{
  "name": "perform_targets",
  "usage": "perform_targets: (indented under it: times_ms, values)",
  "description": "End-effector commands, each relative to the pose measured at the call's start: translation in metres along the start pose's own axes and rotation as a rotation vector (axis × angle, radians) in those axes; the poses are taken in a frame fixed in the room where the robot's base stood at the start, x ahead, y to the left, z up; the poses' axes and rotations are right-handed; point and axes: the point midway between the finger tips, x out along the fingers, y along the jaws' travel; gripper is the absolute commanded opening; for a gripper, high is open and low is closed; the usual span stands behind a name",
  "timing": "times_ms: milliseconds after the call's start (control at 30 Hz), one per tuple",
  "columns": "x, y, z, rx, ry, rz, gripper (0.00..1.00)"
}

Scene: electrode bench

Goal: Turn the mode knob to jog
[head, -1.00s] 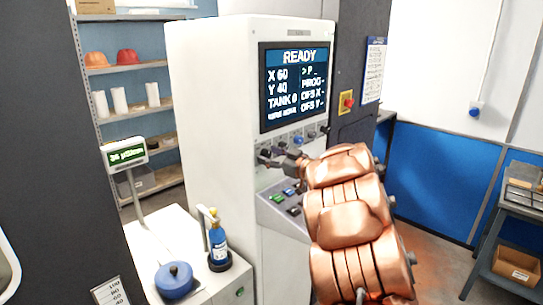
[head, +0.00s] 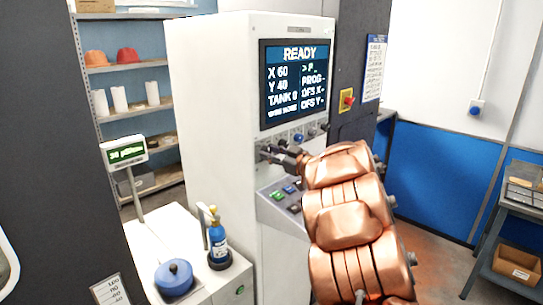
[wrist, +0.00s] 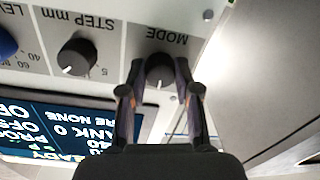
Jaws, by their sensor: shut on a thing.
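The mode knob (wrist: 160,71) is a dark round knob under the upside-down label MODE in the wrist view. Its pale mark points toward the bottom of that picture. My gripper (wrist: 160,66) has one finger on each side of the knob and is shut on it. In the head view my gripper (head: 269,151) reaches the left end of the control row and covers most of the knob there. The position marks around the knob, including jog, are hidden or not readable. The machine screen (head: 294,84) shows READY, X 60, Y 40 and TANK 0.
The STEP mm knob (wrist: 77,57) sits beside the mode knob, with a blue knob (wrist: 6,43) past it. A sloped key panel (head: 284,196) juts out below my gripper. A bench with a blue bottle (head: 217,240) stands at the left.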

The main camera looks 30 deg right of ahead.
Motion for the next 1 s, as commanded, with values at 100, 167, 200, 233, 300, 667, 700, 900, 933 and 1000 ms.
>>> perform_targets:
  times_ms: [100,167,200,233,300,667,700,900,933,1000]
  values:
    - [-0.0006,0.0000,0.0028,-0.074,-0.002,0.002,0.00]
    - [-0.0008,0.0000,0.0032,-0.120,-0.004,0.002,0.00]
    - [-0.0008,0.0000,0.0033,-0.152,-0.006,0.002,0.00]
    - [-0.0007,-0.0001,0.0034,-0.179,-0.007,0.001,0.00]
    - [-0.0004,-0.0004,0.0036,-0.240,-0.011,0.000,0.00]
    - [-0.0001,-0.0001,0.0031,-0.528,-0.026,-0.003,0.00]
    - [-0.0002,0.0000,0.0030,-0.553,-0.027,-0.003,0.00]
    - [-0.0006,0.0006,0.0014,-0.655,-0.033,-0.003,0.00]
    - [-0.0005,0.0007,0.0010,-0.667,-0.033,-0.004,0.00]
    - [-0.0004,0.0006,0.0003,-0.689,-0.034,-0.004,0.00]
